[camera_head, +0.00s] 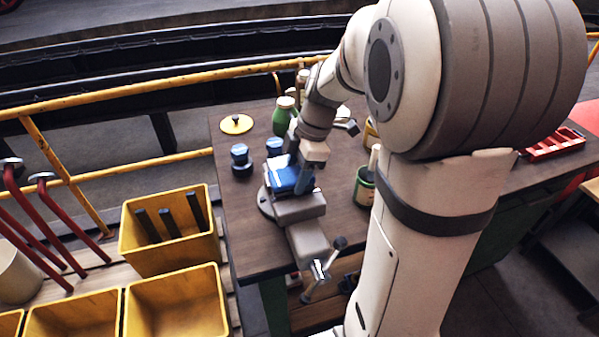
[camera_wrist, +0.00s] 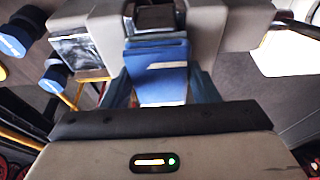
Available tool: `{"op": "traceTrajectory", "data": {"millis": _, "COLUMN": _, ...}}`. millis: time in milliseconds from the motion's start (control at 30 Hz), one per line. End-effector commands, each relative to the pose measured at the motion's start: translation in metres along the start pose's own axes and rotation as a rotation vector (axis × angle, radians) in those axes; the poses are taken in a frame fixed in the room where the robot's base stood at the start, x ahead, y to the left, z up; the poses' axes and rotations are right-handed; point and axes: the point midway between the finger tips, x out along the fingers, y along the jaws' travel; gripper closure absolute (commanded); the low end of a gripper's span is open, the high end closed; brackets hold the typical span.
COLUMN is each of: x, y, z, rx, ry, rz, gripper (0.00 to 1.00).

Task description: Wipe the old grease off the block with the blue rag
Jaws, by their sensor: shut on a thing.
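My gripper (camera_head: 297,176) is shut on the blue rag (camera_head: 284,177), right over the jaws of a grey bench vise (camera_head: 300,208). In the wrist view the rag (camera_wrist: 162,82) lies folded between my fingers, with a pale patch on it. The grey vise jaws (camera_wrist: 212,28) show just beyond it. A dark piece (camera_wrist: 155,17) between the jaws may be part of the block. The rest of the block and its grease are hidden by the rag and gripper. I cannot tell whether the rag touches the block.
Two dark blue pieces (camera_head: 240,157) stand left of the vise, near a green bottle (camera_head: 284,116) and a yellow lid (camera_head: 236,124). A green pot (camera_head: 364,186) with a brush stands right. Yellow bins (camera_head: 170,270) sit left, below a yellow rail (camera_head: 150,82). The vise handle (camera_head: 322,271) juts out in front.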

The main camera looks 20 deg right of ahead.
Motion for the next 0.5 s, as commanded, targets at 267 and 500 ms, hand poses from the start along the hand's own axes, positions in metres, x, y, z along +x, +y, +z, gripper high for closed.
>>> {"op": "traceTrajectory", "data": {"millis": 267, "x": 0.004, "y": 0.000, "z": -0.013, "rx": 0.001, "ry": 0.000, "rz": -0.001, "gripper": 0.64}}
{"op": "traceTrajectory", "data": {"millis": 500, "x": 0.002, "y": 0.000, "z": -0.002, "rx": 0.002, "ry": 0.000, "rz": 0.001, "gripper": 0.64}}
